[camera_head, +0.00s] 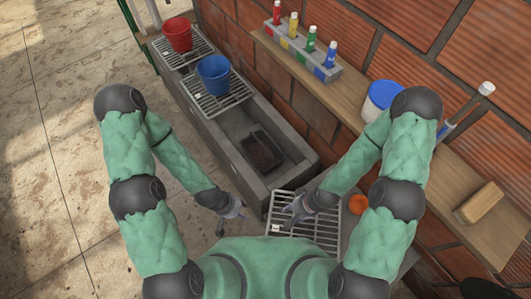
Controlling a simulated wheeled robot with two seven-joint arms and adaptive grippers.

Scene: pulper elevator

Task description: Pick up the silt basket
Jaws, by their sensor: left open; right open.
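The silt basket, a small dark rectangular basket (262,152) with brown matter in it, sits down inside the open part of the grey trough (223,140). My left gripper (238,218) is open at the near end of the trough, on its left side, apart from the basket. My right gripper (289,211) is open over the near metal grate (318,231), nearer to me than the basket. Both grippers appear empty. Their fingertips are small and partly hard to make out.
A red bucket (178,35) and a blue bucket (214,75) stand on grates over the trough's far part. The brick wall and a wooden shelf (345,98) with coloured bottles (310,40) and a white-blue tub (380,99) border the right. Open floor (60,130) lies left.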

